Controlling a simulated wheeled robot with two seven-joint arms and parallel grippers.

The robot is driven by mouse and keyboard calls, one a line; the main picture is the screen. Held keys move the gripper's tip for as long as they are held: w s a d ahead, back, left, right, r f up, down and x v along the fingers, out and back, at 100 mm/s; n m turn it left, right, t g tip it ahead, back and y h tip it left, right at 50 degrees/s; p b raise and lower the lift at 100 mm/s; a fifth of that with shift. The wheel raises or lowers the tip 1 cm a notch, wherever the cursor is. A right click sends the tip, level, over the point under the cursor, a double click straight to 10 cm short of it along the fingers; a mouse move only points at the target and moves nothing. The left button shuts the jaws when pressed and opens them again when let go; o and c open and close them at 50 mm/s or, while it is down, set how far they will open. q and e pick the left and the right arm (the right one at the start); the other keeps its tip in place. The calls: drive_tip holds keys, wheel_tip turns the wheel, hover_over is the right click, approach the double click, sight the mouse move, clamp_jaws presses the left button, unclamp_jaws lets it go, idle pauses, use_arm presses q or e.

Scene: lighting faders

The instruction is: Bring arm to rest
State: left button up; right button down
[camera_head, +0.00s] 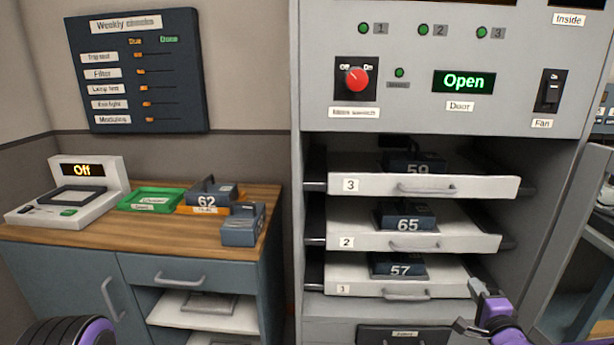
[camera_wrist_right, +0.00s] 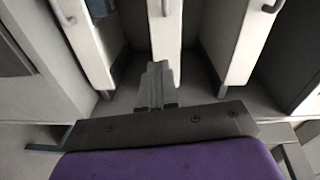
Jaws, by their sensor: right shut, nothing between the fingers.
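My right gripper (camera_head: 476,287) is at the lower right of the head view, in front of the right end of the lowest shelf. It is shut and empty. In the right wrist view its closed fingers (camera_wrist_right: 158,75) point toward the pale shelf fronts and are apart from them as far as I can tell. Part of my left arm (camera_head: 75,331), black and purple, shows at the bottom left of the head view; its gripper is out of the picture.
The open cabinet has three pulled-out shelves, the top one (camera_head: 470,187) marked 3, carrying dark numbered blocks such as 65 (camera_head: 408,224). An open door (camera_head: 592,215) stands at right. The wooden counter (camera_head: 60,236) holds a device reading Off (camera_head: 82,170), a green tray (camera_head: 150,190) and dark blocks.

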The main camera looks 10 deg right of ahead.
drive_tip(key=s+a+f+n+g+p, duration=0.1)
drive_tip(key=s+a+f+n+g, duration=0.3)
drive_tip(key=s+a+f, duration=0.3)
drive_tip(key=s+a+f+n+g, duration=0.3)
drive_tip(key=s+a+f+g, duration=0.1)
drive_tip(key=s+f, duration=0.4)
drive_tip(key=s+a+f+n+g, duration=0.2)
drive_tip(key=s+f, duration=0.3)
drive_tip(key=s, duration=0.4)
drive_tip(key=s+a+f+n+g+p, duration=0.1)
drive_tip(key=s+a+f+n+g, duration=0.2)
drive_tip(key=s, duration=0.7)
wheel_tip(320, 180, down, 2)
drive_tip(key=shift+a+f+g, duration=0.25)
drive_tip(key=shift+a+g, duration=0.1)
drive_tip(key=shift+g, duration=0.15)
drive_tip(key=shift+s, duration=0.2)
